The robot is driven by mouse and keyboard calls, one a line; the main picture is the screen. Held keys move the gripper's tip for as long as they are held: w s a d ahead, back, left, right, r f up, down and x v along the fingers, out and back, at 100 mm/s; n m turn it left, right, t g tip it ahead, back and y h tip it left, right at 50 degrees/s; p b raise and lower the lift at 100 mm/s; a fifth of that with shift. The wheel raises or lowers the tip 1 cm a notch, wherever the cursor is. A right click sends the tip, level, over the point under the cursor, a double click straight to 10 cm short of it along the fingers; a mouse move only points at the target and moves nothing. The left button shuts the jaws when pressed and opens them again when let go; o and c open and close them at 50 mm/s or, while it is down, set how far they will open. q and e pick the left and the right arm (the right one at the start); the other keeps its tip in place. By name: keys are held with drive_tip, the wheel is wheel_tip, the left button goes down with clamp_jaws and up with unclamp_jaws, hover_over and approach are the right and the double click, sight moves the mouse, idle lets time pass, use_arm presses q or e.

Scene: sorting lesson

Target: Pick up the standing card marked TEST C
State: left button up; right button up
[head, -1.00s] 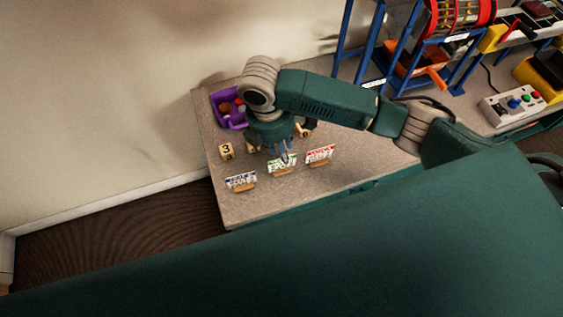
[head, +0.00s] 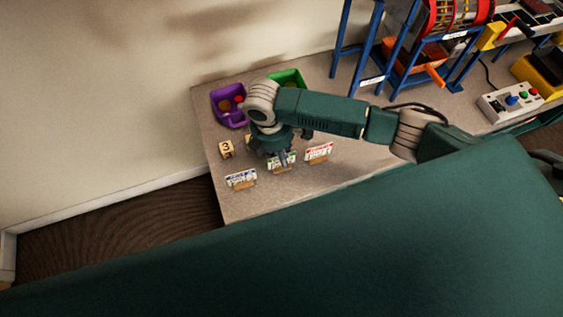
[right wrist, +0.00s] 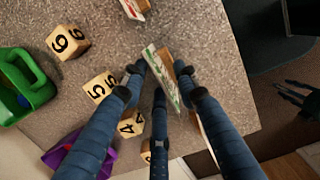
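Three small cards stand in wooden holders near the table's front edge: a blue-striped card (head: 241,179) at left, a green-striped card (head: 290,159) in the middle, and a red-striped card (head: 319,152) at right. Their lettering is too small to read, so I cannot tell which is TEST C. My right gripper (head: 279,156) is down over the green-striped card and hides part of it. In the right wrist view its fingers (right wrist: 160,78) are spread around the green-striped card (right wrist: 164,70), with a gap visible at the left finger. My left gripper is perhaps the dark pronged shape (right wrist: 293,98) at the right edge.
Number cubes stand close behind the cards, one marked 3 (head: 226,149); a cube marked 5 (right wrist: 100,87) is close to a finger. A purple bin (head: 220,117) and a green bin (head: 297,76) stand farther back. A blue-framed rack (head: 392,65) stands at right.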

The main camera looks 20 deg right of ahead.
drive_tip(key=shift+f, duration=0.25)
idle(0.3)
clamp_jaws()
